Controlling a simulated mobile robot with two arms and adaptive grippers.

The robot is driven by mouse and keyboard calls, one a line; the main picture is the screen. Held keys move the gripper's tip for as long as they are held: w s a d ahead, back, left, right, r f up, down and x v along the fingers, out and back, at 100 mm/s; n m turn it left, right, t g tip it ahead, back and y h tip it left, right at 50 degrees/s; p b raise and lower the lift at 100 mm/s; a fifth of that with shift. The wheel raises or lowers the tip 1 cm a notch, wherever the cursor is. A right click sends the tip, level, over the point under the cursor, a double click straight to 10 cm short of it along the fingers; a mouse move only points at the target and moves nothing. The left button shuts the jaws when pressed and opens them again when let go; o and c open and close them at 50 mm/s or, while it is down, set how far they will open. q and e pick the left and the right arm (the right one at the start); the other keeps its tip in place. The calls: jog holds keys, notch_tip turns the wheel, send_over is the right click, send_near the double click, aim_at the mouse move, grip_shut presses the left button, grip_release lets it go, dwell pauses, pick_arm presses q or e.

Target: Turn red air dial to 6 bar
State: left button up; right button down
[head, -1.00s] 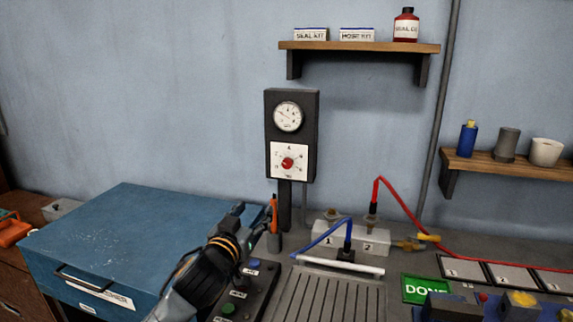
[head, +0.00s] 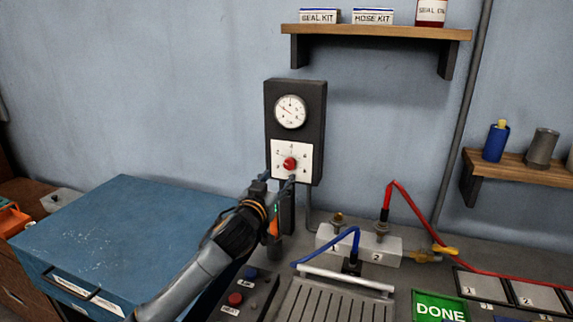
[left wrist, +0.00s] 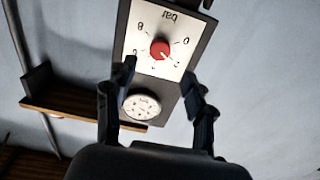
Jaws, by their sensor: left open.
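The red dial (head: 290,163) sits on a white scale plate (head: 304,174) on a dark panel against the wall. In the left wrist view, upside down, the red dial (left wrist: 160,48) has a pale mark pointing lower right, towards about the 2. A round gauge (head: 290,112) is above the dial; its needle points to the upper left. My left gripper (head: 276,181) is open just below and in front of the dial. In the left wrist view its fingers (left wrist: 160,75) stand apart on either side below the dial, with nothing between them. My right gripper is not in view.
A blue cabinet (head: 130,235) stands at left. A white block with numbered ports (head: 360,245), blue and red hoses, and a control box with buttons (head: 236,299) are on the bench. A wooden shelf (head: 375,31) hangs above right.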

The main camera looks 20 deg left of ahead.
aim_at(288, 166)
pick_arm(q)
jog(key=w+p, duration=0.1)
jog(key=w, duration=0.5)
jog(key=shift+d, duration=0.15)
jog(key=shift+w, duration=0.35)
jog(key=shift+w+f, duration=0.1)
jog(key=shift+w, duration=0.3)
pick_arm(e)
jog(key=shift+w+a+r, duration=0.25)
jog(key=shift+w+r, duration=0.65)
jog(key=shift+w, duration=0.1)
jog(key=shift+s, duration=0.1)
pick_arm(q)
grip_shut()
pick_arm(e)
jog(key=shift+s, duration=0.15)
